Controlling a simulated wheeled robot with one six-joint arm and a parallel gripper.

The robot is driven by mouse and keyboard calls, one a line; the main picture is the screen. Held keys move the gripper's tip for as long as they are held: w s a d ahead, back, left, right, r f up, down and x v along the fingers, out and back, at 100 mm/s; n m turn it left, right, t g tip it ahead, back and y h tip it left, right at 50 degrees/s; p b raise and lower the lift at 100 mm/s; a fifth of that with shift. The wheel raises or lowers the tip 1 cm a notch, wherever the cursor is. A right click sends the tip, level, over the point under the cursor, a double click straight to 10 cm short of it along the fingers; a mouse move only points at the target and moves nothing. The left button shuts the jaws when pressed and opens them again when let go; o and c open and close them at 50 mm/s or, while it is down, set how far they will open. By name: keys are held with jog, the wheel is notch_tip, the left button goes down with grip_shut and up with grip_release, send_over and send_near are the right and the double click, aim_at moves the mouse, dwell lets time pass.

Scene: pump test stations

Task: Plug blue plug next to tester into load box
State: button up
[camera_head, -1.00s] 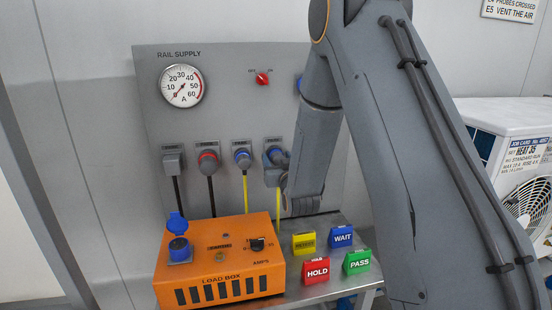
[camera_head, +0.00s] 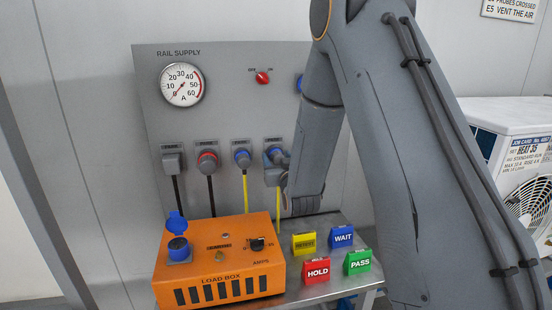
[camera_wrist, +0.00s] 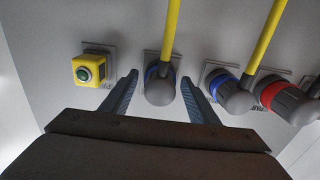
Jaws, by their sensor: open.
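The blue-ringed grey plug with a yellow cable (camera_wrist: 160,88) sits in a wall socket, between the two fingers of my gripper (camera_wrist: 159,80) in the wrist view. The fingers are open, one on each side of the plug; whether they touch it I cannot tell. In the head view this plug (camera_head: 272,176) is partly covered by my arm. A yellow block with a green button (camera_wrist: 89,69) is beside it in the wrist view. The orange load box (camera_head: 205,275) stands on the bench, with a blue socket (camera_head: 179,249) on top, its lid raised.
Another blue plug (camera_head: 242,158) and a red plug (camera_head: 207,161) sit in neighbouring sockets, close to my finger in the wrist view. Yellow, blue, red and green signs (camera_head: 317,271) stand right of the load box. A white fan unit (camera_head: 510,130) is at right.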

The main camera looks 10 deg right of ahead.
aim_at(279, 161)
jog(key=shift+c, duration=0.5)
grip_shut()
jog(key=shift+s+p, duration=0.3)
jog(key=shift+s, duration=2.7)
